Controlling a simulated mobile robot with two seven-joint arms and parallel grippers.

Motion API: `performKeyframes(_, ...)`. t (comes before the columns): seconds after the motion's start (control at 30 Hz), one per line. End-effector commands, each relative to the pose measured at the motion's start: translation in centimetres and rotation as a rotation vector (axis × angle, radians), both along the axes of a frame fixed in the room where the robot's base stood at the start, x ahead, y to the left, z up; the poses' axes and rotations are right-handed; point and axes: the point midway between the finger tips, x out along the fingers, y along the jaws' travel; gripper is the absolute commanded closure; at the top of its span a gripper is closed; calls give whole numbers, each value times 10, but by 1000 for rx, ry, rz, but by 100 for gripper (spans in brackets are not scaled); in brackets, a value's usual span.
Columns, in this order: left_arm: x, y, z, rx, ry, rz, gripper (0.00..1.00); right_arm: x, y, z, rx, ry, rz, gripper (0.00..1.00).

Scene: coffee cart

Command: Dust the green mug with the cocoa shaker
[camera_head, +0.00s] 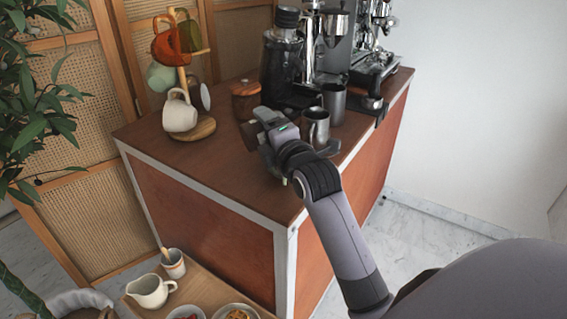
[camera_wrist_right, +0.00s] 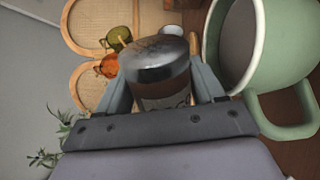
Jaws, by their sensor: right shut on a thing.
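My right gripper (camera_head: 256,128) is over the cart top, shut on the cocoa shaker (camera_wrist_right: 160,75). The shaker has a domed metal top and a clear body with brown contents and a label; it lies between both fingers (camera_wrist_right: 160,95). In the head view only a small brownish part of it (camera_head: 247,135) shows. The green mug (camera_wrist_right: 270,50) is large at the right of the wrist view, light green with a pale rim, its open mouth close beside the shaker, apart from it. Its inside looks brown. In the head view my arm hides nearly all of this mug. My left gripper is out of view.
A mug tree (camera_head: 186,75) with several mugs stands at the cart's back left. A wooden jar (camera_head: 245,98), a grinder (camera_head: 283,60), two metal pitchers (camera_head: 316,125) and an espresso machine (camera_head: 370,50) stand nearby. The cart's front left top (camera_head: 215,165) is clear.

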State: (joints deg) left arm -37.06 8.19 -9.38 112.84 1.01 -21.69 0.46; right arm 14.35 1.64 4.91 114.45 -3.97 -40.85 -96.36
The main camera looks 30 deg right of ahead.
Motion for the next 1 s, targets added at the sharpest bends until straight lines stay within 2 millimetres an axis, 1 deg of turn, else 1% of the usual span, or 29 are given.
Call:
performKeyframes(0.33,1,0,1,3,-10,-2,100,0,0,1,1,-2,0,66)
performKeyframes(0.53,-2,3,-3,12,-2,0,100,0,0,3,-26,3,1,66)
performKeyframes(1.0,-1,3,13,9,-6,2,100,0,-2,6,-148,18,0,66)
